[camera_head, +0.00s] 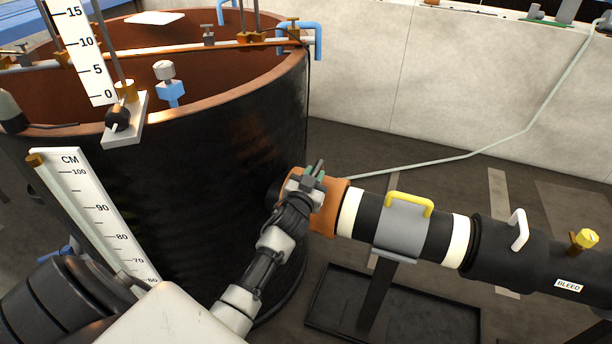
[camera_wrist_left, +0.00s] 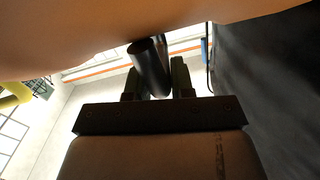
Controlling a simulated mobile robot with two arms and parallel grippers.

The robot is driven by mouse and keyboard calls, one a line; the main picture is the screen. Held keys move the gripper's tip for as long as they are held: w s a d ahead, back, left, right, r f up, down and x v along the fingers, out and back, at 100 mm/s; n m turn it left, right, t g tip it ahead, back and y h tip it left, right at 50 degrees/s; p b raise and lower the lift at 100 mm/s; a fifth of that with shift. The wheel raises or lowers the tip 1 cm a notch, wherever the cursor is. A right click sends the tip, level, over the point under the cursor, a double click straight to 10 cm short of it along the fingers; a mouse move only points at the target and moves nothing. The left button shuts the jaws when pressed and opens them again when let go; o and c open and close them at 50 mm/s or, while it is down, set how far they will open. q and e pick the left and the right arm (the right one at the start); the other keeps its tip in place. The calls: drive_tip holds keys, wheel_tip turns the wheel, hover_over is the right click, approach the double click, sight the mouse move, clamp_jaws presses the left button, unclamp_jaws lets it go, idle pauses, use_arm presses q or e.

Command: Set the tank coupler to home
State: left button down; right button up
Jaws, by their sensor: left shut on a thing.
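The tank coupler looks to be the orange collar (camera_head: 327,212) between the black tank and the pipe in the head view. Its curved orange-tan surface (camera_wrist_left: 110,25) also fills the top of the left wrist view. A short dark round handle (camera_wrist_left: 150,68) sticks out from it. My left gripper (camera_head: 314,174) is at the collar's upper left, and its fingers (camera_wrist_left: 157,80) are shut on this handle. The fingers hide most of the handle in the head view. My right gripper is not in view.
The large black tank (camera_head: 190,180) stands left of the collar, close to my left arm. Right of it runs the pipe with cream bands, a grey clamp with a yellow handle (camera_head: 410,201), a white handle (camera_head: 519,229) and a yellow bleed valve (camera_head: 584,240). A dark tray (camera_head: 430,322) lies below.

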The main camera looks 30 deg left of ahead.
sight(337, 194)
use_arm(q)
drive_tip(key=d, duration=0.2)
drive_tip(key=w+d+b, duration=0.1)
drive_tip(key=d, duration=0.3)
drive_tip(key=shift+w+d+f, duration=0.1)
drive_tip(key=shift+w+d, duration=0.15)
drive_tip(key=shift+w, duration=0.05)
drive_tip(key=shift+d, duration=0.4)
drive_tip(key=c, duration=1.1)
unclamp_jaws()
drive_tip(key=shift+w+d, duration=0.1)
drive_tip(key=shift+o, duration=0.2)
